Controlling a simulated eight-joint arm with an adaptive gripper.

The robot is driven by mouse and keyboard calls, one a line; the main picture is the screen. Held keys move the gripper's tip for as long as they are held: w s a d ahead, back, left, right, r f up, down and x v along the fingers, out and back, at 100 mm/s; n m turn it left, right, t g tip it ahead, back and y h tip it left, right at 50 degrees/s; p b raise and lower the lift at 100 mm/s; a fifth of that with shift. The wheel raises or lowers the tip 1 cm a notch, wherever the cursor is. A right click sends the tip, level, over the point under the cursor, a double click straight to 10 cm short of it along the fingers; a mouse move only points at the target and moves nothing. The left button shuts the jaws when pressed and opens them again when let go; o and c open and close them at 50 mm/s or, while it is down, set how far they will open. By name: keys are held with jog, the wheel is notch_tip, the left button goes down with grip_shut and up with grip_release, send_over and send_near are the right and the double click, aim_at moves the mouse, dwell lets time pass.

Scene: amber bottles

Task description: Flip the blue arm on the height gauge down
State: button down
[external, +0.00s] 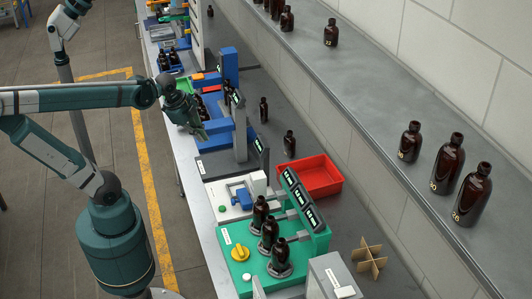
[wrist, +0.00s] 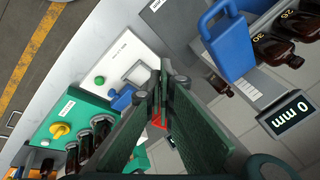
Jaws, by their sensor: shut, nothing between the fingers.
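The height gauge has a grey base (external: 222,163), a grey upright column (external: 240,138) and a dark display that reads 0 mm in the wrist view (wrist: 290,113). Its blue arm (wrist: 228,45) shows in the wrist view as a blue piece with a slot-like opening, at the upper right. In the external view, blue parts show beside the column, partly behind my gripper; I cannot tell the arm's exact tilt there. My gripper (external: 201,131) is shut and empty, close to the gauge on its left side. In the wrist view my fingers (wrist: 160,92) point away from the blue arm, apart from it.
A white device with a blue clamp (external: 240,197) and a green station (external: 270,250) with bottles stand nearer the camera. A red bin (external: 320,176) sits right of the gauge. Loose amber bottles (external: 289,144) stand behind it. A blue fixture (external: 229,66) stands beyond.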

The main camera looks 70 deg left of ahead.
aim_at(214, 127)
jog(key=s+a+r+m+g+p, duration=0.1)
jog(key=a+r+m+g+p, duration=0.1)
jog(key=a+r+m+p, duration=0.7)
notch_tip(214, 127, up, 3)
jog(key=a, duration=0.2)
jog(key=shift+s+a+h+p, duration=0.35)
jog(key=shift+a+h, duration=0.05)
jog(key=shift+s+x, duration=0.1)
jog(key=shift+x, duration=3.35)
jog(key=shift+s+x, duration=0.15)
jog(key=shift+x, duration=3.3)
jog(key=shift+f, duration=0.15)
